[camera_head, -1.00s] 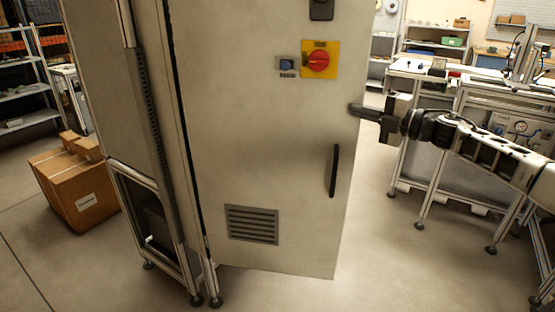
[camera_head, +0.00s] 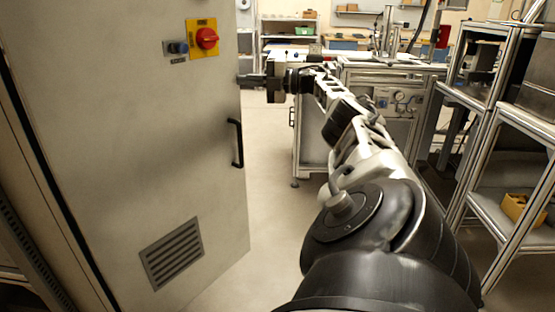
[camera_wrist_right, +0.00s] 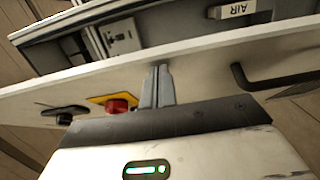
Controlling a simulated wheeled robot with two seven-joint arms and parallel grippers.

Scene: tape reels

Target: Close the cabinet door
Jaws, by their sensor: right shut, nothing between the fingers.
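The cabinet door (camera_head: 150,130) is a large pale panel on the left of the head view. It has a black handle (camera_head: 236,143), a red rotary switch (camera_head: 207,38) on a yellow plate and a louvred vent (camera_head: 172,253). Its free edge faces right, and it stands open at an angle. My right gripper (camera_head: 245,79) is at that edge, above the handle. In the right wrist view its shut, empty fingers (camera_wrist_right: 157,86) overlap the door panel (camera_wrist_right: 205,62); I cannot tell whether they touch it. My left gripper is not in view.
A workbench with gauges (camera_head: 390,95) stands behind my right arm. A metal frame rack (camera_head: 500,140) with a yellow bin (camera_head: 520,208) is on the right. Floor (camera_head: 275,170) is clear between the door and my arm.

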